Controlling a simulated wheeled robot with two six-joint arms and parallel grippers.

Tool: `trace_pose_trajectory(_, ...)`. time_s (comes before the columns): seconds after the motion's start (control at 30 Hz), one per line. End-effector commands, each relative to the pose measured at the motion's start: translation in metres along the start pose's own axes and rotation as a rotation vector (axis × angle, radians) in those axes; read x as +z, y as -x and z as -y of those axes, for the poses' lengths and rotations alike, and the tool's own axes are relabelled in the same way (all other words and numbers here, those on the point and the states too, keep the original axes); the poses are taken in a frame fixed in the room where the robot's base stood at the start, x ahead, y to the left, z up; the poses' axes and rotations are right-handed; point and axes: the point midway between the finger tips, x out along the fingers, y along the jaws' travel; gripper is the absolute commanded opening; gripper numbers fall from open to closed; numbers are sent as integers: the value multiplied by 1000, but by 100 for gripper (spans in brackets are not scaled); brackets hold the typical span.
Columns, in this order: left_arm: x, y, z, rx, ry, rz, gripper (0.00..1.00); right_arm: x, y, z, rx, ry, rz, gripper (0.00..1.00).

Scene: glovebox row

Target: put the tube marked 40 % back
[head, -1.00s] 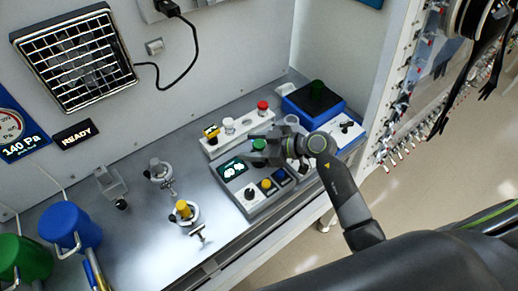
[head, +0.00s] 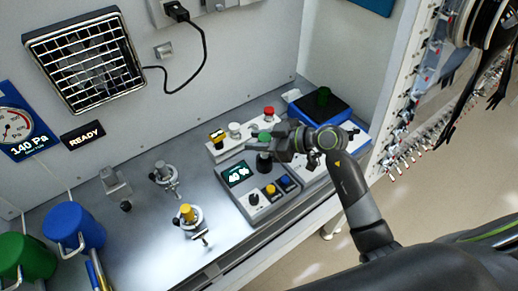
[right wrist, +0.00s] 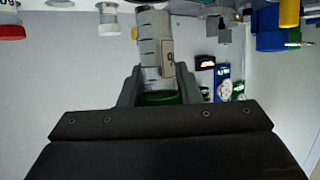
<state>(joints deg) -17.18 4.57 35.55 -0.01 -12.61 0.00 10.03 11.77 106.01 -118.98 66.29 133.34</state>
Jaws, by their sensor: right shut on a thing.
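My right gripper (head: 276,144) is shut on a green-capped tube (head: 265,138), just above the dark cup (head: 263,162) of a grey device. In the right wrist view, the tube's clear grey body (right wrist: 152,45) sticks out from between the fingers (right wrist: 160,85). Its label shows only in part and cannot be fully read. The device's display (head: 238,175) reads 40 %. Behind stands a white rack (head: 222,152) with a yellow-and-black, a white and a red cap. Between the white and red caps is a gap. My left gripper is not in view.
A blue-rimmed box (head: 340,117) with a dark green item on it stands right of the rack. Ring stands, one with a yellow-capped item (head: 187,212), are on the left bench. Blue (head: 72,226) and green canisters stand at far left. The bench between stands and device is clear.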

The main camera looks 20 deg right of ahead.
Motion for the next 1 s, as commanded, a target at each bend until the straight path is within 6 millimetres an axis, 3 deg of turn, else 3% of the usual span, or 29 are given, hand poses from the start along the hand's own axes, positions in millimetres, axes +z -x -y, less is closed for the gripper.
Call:
trace_pose_trajectory(0.2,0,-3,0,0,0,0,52,-37,15,0,0,4,-1,5)
trace_pose_trajectory(0.4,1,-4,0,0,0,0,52,-48,21,0,1,0,1,5)
trace_pose_trajectory(0.53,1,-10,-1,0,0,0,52,-37,31,0,11,0,1,5)
trace_pose_trajectory(0.67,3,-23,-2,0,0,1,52,-16,55,6,26,5,0,5)
trace_pose_trajectory(0.8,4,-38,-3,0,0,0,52,4,84,22,26,10,-1,5)
trace_pose_trajectory(1.0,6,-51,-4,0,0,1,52,19,111,47,1,9,1,5)
